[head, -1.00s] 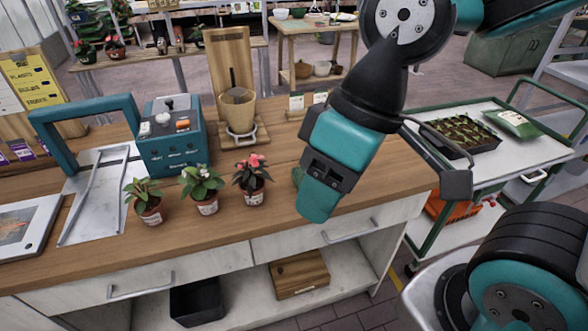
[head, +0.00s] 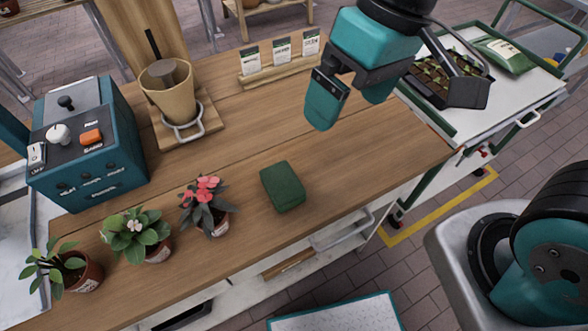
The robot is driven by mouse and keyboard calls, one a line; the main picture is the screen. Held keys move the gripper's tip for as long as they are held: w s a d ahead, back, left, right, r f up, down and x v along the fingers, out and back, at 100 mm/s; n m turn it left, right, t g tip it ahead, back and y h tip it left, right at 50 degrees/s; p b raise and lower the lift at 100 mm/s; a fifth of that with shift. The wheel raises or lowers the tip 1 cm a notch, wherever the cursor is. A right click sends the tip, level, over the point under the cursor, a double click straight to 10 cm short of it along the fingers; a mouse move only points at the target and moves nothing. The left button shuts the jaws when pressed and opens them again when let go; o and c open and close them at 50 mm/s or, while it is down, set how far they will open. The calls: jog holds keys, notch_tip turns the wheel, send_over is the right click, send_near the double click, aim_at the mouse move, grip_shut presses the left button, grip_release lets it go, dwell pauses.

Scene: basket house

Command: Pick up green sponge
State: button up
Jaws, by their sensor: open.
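The green sponge (head: 283,186) is a dark green block with rounded corners. It lies flat on the wooden counter (head: 350,160), right of the potted plant with pink-red flowers. It is fully visible in the head view. My gripper (head: 350,104) is above the counter, up and to the right of the sponge in the picture. Its two teal fingers are apart with nothing between them. It is not touching the sponge.
Three potted plants (head: 138,235) stand left of the sponge. A teal control box (head: 90,165) and a tan pot (head: 168,94) on a wooden stand are behind them. A wooden rack (head: 281,69) holds seed packets at the back. The counter right of the sponge is clear.

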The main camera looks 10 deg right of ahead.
jog(key=w+a+f+m+h+b, duration=0.25)
jog(key=w+a+f, duration=0.35)
jog(key=a+f, duration=0.3)
jog(key=p, duration=0.2)
send_over(282, 182)
jog(key=shift+h, duration=0.25)
notch_tip(282, 182, down, 12)
jog(key=shift+r, duration=0.2)
jog(key=shift+f+p, duration=0.85)
jog(key=shift+f, duration=2)
jog(key=shift+c, duration=0.5)
jog(key=c, duration=1)
jog(key=shift+o, duration=0.2)
notch_tip(282, 182, up, 20)
jog(key=b, duration=0.2)
